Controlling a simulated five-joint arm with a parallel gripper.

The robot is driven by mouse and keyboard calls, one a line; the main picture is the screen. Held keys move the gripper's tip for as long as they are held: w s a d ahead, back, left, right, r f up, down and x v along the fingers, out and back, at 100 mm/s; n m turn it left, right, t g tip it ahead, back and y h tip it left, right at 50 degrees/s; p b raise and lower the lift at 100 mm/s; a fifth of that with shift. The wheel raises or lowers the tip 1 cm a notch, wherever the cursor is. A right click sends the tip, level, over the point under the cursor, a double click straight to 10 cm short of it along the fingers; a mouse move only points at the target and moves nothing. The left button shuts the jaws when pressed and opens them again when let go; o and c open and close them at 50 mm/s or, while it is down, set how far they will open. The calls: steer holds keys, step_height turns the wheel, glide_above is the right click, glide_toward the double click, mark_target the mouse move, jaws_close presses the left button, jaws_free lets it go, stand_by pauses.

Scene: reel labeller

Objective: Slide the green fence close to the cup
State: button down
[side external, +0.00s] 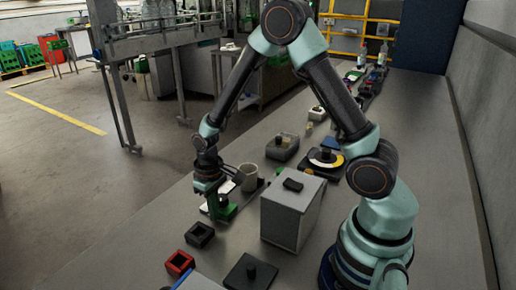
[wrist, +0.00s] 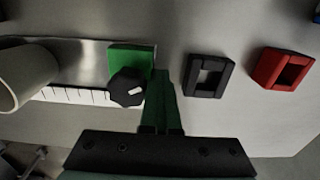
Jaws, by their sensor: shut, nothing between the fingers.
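The green fence (wrist: 131,57) with a black knob (wrist: 127,87) sits on a metal rail with a white scale (wrist: 75,95) in the wrist view. The cup (wrist: 25,75) stands at the left end of that view, with a stretch of bare rail between it and the fence. My gripper (wrist: 162,80) is shut and empty, its fingers right beside the fence on the side away from the cup; I cannot tell whether they touch. In the side view my gripper (side external: 212,200) is low over the bench, partly hiding the fence (side external: 226,210), with the cup (side external: 248,178) behind.
A black square frame (wrist: 208,76) and a red square frame (wrist: 283,68) lie to the right of the fence. A grey box with a black handle (side external: 288,215) stands close to the rail.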

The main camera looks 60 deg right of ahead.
steer(key=shift+d, duration=3.9)
steer(key=shift+a, duration=0.65)
step_height(320, 180, up, 8)
stand_by(0.4)
